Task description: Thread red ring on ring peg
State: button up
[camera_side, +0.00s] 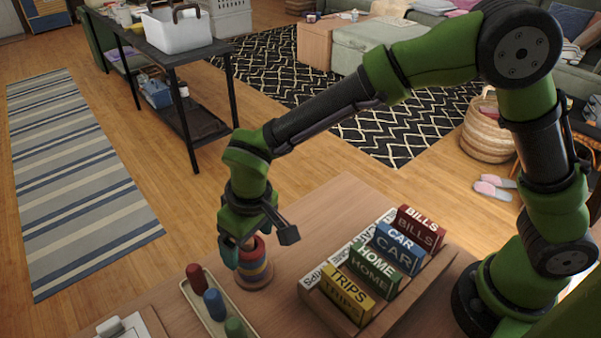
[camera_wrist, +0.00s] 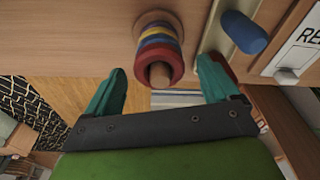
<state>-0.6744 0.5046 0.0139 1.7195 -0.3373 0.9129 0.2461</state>
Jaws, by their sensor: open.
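The ring peg (camera_wrist: 158,74) is wooden and stands on a round wooden base (camera_side: 243,283). A red ring (camera_wrist: 177,66) is around the peg, topmost in a stack of coloured rings. Blue and yellow rings (camera_wrist: 157,41) sit under it, with another reddish ring nearest the base. The stack also shows in the side view, where the red ring (camera_side: 257,244) is partly hidden by my gripper. My gripper (camera_wrist: 160,66) is open, with one teal finger on each side of the peg's top. Its fingers look apart from the red ring, and nothing is held.
A narrow tray (camera_side: 188,291) with red (camera_side: 195,277), blue (camera_side: 213,304) and green (camera_side: 235,327) pieces lies left of the stack. A wooden rack (camera_side: 408,288) of labelled blocks stands to the right. A clipboard (camera_side: 152,321) lies at the front left. The table behind the stack is clear.

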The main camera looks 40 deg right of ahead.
notch_tip(320, 180, up, 17)
jog(key=s, duration=0.2)
jog(key=shift+s+d+f, duration=0.15)
jog(key=shift+s+d, duration=0.05)
jog(key=shift+d, duration=0.1)
jog(key=shift+w, duration=0.1)
jog(key=s+d+m+t, duration=0.2)
jog(key=s+d, duration=0.3)
jog(key=d, duration=0.7)
jog(key=s+d+m+t+y, duration=0.1)
jog(key=s+d+m+t, duration=0.2)
jog(key=d, duration=0.9)
jog(key=s+m, duration=0.2)
jog(key=s, duration=0.1)
jog(key=shift+d+t+y, duration=0.25)
jog(key=shift+t+y, duration=0.05)
jog(key=shift+f, duration=0.1)
